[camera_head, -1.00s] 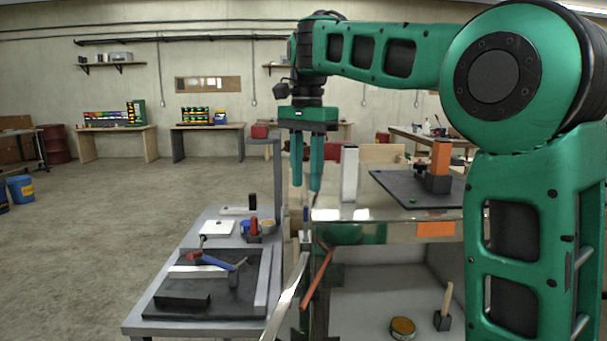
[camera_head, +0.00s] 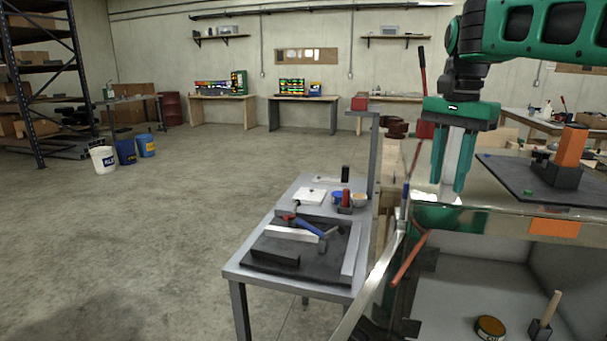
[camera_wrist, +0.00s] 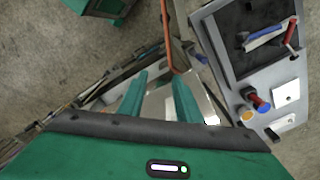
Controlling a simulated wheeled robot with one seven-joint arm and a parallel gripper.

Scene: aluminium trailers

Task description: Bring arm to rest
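My green arm hangs at the right of the head view, with my gripper (camera_head: 451,188) pointing down over the near left part of a shiny metal-topped bench (camera_head: 490,205). Its two green fingers are apart. A white upright block (camera_head: 452,155) shows between them in the head view and appears to stand behind them. In the wrist view the gripper (camera_wrist: 160,78) has its fingers spread with nothing held between them. Whether the fingertips touch the bench top is hard to tell.
A grey side table (camera_head: 240,270) with tools on a dark tray stands left of the bench. An orange block on a dark base (camera_head: 568,150) sits on the bench. A red-orange bar (camera_head: 410,258) leans at its left side. The floor at left is open.

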